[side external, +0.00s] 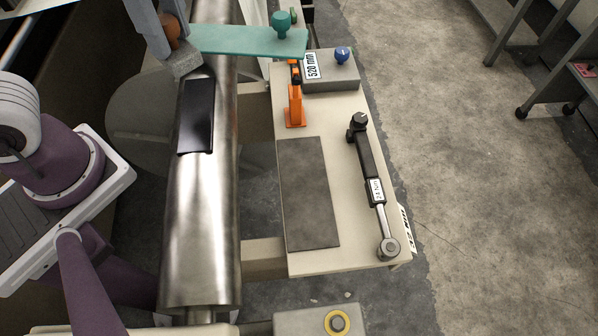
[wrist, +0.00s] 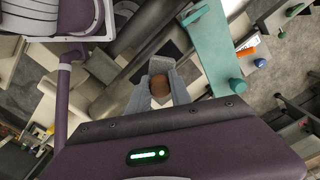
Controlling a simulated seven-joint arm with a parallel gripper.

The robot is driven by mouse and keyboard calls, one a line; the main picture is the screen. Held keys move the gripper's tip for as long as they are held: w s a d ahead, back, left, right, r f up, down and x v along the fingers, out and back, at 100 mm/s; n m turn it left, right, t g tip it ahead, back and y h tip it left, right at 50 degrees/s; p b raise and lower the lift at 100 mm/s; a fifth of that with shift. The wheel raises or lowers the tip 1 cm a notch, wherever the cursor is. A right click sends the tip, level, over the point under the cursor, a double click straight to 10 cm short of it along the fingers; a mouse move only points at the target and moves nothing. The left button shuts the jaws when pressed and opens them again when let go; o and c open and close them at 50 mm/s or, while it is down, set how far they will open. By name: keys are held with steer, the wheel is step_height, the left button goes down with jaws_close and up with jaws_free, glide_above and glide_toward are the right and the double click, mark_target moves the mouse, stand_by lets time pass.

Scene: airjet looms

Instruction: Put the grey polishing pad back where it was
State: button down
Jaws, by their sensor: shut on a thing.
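The grey polishing pad (side external: 187,65) is a small grey block with a brown rounded knob (side external: 171,30). My gripper (side external: 170,40) comes in from the top left of the side external view, with its fingers shut on the knob. The pad is at the upper part of the shiny steel roller (side external: 200,220), above the black plate (side external: 196,115) on it; I cannot tell whether it touches the roller. In the wrist view my gripper (wrist: 160,90) has a finger on each side of the knob (wrist: 159,86), with the grey pad (wrist: 158,66) beyond it.
A teal bar (side external: 250,40) with a knob reaches across from the roller, close to the pad. A cream table (side external: 265,155) on the right bears a dark grey mat (side external: 308,195), a torque wrench (side external: 370,170), an orange clamp (side external: 295,108) and a grey box (side external: 335,75).

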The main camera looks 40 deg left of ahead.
steer(key=w+d+f+m, duration=0.3)
steer(key=d+f+m, duration=0.4)
steer(key=d+f, duration=1.15)
steer(key=f, duration=0.3)
steer(key=d+f, duration=0.1)
steer(key=f, duration=0.1)
steer(key=d+f, duration=0.1)
steer(key=f, duration=0.2)
steer(key=shift+f, duration=0.35)
steer(key=shift+f, duration=0.15)
steer(key=c, duration=1.2)
jaws_free()
steer(key=shift+o, duration=0.2)
